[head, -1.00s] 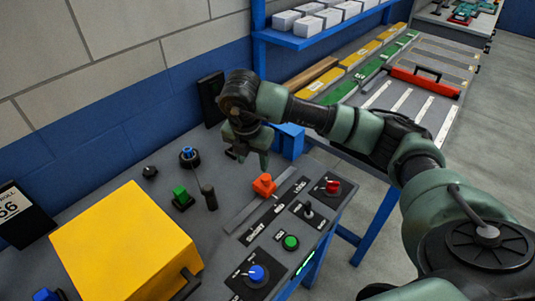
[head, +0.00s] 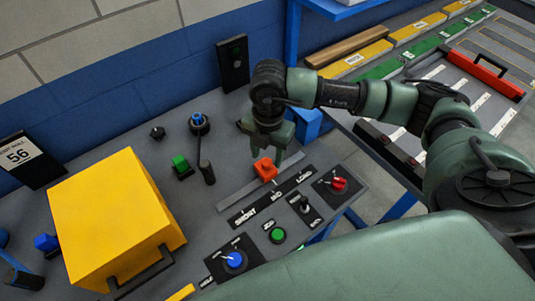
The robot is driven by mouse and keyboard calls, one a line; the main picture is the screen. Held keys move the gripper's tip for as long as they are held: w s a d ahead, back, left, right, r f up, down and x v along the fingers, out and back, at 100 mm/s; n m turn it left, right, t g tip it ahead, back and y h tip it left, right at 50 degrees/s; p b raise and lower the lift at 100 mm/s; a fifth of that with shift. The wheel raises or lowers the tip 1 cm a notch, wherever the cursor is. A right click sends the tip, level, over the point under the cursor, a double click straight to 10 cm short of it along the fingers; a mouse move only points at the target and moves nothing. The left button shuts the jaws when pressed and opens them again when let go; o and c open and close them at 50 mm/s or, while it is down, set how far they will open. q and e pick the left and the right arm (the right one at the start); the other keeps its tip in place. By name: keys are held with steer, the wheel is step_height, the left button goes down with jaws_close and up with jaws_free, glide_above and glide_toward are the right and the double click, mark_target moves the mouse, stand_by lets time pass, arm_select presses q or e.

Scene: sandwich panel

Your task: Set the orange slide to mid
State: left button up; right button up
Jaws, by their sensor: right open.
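The orange slide (head: 264,168) sits on a grey track on the panel, at about the middle of its length. A label strip (head: 270,199) beside the track reads SHORT, MID, LONG, and the slide's small white pointer is close to MID. My right gripper (head: 269,153) points down just above and behind the slide, open, with its fingers near the slide's top. I cannot tell whether they touch it. My left gripper is not in view.
A red knob (head: 338,184), a small lever (head: 304,205), a green button (head: 277,235) and a blue knob (head: 235,259) are in front of the track. A green switch (head: 181,167) and a dark upright lever (head: 207,172) stand to the left. A yellow box (head: 110,215) fills the left.

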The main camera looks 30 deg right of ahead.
steer(key=shift+d+f, duration=0.1)
steer(key=shift+f, duration=0.95)
steer(key=shift+w, duration=0.1)
jaws_close()
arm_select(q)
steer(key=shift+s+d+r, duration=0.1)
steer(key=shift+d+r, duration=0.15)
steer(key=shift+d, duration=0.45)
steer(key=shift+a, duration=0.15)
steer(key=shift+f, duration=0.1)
